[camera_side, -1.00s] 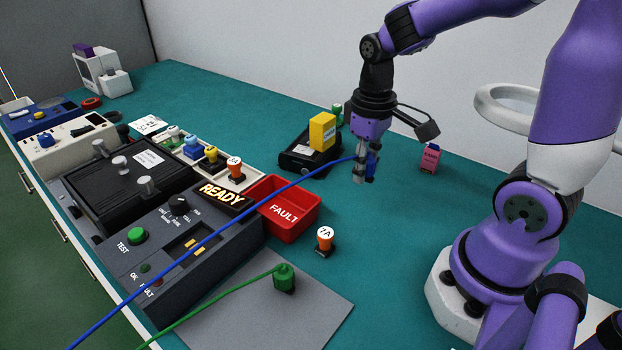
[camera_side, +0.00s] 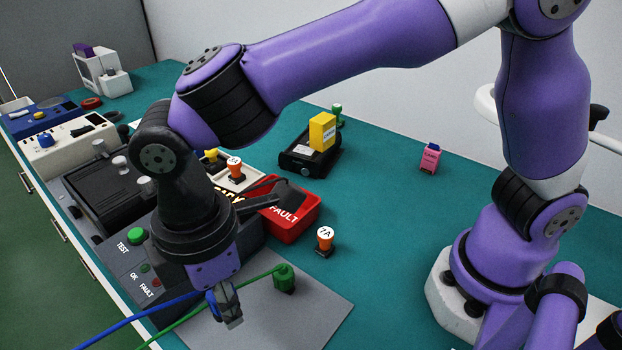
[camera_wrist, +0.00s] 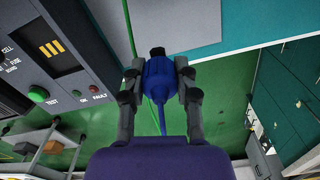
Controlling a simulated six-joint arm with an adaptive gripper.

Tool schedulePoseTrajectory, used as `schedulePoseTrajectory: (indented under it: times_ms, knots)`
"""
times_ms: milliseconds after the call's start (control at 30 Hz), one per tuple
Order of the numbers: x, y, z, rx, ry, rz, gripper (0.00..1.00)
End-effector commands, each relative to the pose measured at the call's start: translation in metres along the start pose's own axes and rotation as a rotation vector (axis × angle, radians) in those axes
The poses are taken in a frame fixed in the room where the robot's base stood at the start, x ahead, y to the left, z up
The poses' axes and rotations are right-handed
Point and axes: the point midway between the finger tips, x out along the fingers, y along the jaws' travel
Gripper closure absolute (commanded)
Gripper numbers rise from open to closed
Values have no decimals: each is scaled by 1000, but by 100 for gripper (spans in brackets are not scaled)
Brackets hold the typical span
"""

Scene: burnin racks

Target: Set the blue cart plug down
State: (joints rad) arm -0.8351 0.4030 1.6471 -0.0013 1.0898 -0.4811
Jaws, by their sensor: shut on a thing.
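The blue cart plug (camera_wrist: 159,76) is held between the two fingers of my gripper (camera_wrist: 159,62) in the wrist view, its blue cable trailing back toward my wrist. In the side view my gripper (camera_side: 226,308) hangs over the left part of the grey mat (camera_side: 318,306), with the plug's blue cable (camera_side: 140,325) running off to the lower left. The plug is mostly hidden there by the fingers. I cannot tell whether the plug touches the mat. The green plug (camera_side: 284,279) stands on the mat to the right of my gripper, with its green cable passing behind my gripper.
The test station (camera_side: 138,258), with its buttons, is close on the left, partly hidden by my arm. A red FAULT bin (camera_side: 290,222) and an orange 7A piece (camera_side: 325,241) stand behind the mat. The mat's right part is bare.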

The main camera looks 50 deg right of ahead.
Motion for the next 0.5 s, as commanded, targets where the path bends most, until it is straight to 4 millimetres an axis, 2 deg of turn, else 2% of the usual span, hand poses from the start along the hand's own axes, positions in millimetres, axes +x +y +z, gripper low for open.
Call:
schedulePoseTrajectory:
  times_ms: [33,133,500]
  knots:
    - [2,-8,-8,-45,-1,-1,100]
    - [11,-16,-15,-93,-4,-3,100]
    - [67,-18,-16,-101,-4,-3,100]
